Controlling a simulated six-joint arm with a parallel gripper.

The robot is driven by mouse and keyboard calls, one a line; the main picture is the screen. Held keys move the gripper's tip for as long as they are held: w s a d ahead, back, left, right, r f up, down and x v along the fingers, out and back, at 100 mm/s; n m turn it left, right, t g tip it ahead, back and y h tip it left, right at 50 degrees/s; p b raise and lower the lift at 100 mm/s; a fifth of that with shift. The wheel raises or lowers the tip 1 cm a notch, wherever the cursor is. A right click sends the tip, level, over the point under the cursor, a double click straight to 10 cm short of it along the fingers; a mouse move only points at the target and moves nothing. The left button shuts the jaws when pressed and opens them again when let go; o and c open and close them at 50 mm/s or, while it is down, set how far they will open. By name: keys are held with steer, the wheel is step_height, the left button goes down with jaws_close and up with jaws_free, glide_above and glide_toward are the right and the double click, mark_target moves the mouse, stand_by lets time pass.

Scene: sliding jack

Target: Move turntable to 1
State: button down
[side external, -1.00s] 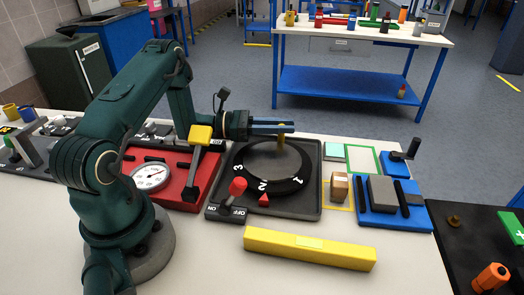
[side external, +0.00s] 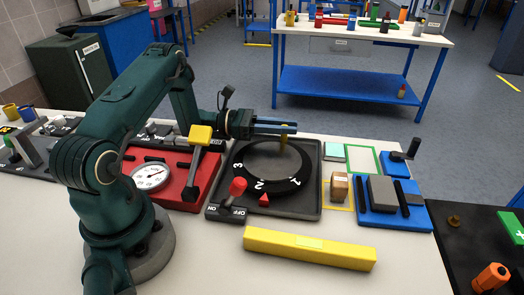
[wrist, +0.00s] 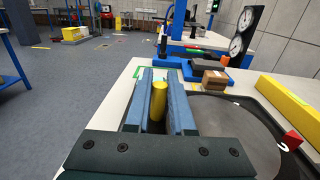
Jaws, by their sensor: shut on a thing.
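The turntable is a black ring (side external: 292,184) marked 3, 2 and 1, on a dark square base (side external: 308,208). A red pointer (side external: 264,199) sits at its front edge. The 2 is closest to the pointer, slightly left of it; the 1 is further right. My gripper (side external: 288,127) is shut on the peg's upper part. In the wrist view, the yellow peg (wrist: 158,100) shows between the two blue fingers. The red pointer (wrist: 292,139) also shows there, at right.
A red-knobbed ON/OFF lever (side external: 238,187) stands at the base's front left corner. A yellow bar (side external: 310,249) lies in front. A wooden block (side external: 340,187) and a blue fixture (side external: 394,203) stand at right. A red gauge unit (side external: 178,177) is at left.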

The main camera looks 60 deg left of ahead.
mark_target(296, 148)
steer(key=m+g+h, duration=0.1)
steer(key=d+m+g+h, duration=0.1)
steer(key=shift+w+d+g+h, duration=0.25)
steer(key=shift+w+g+h, duration=0.05)
steer(key=shift+w+g, duration=0.1)
steer(key=shift+w+d+m+g+h, duration=0.1)
steer(key=shift+d+m+g+h, duration=0.35)
steer(key=shift+m+g, duration=0.35)
steer(key=shift+w+d+m+g+h, duration=0.1)
steer(key=shift+d+m+g+h, duration=0.45)
steer(key=shift+g, duration=0.35)
steer(key=c, duration=0.8)
jaws_free()
steer(key=shift+a, duration=0.1)
steer(key=shift+o, duration=0.2)
steer(key=shift+v, duration=2.6)
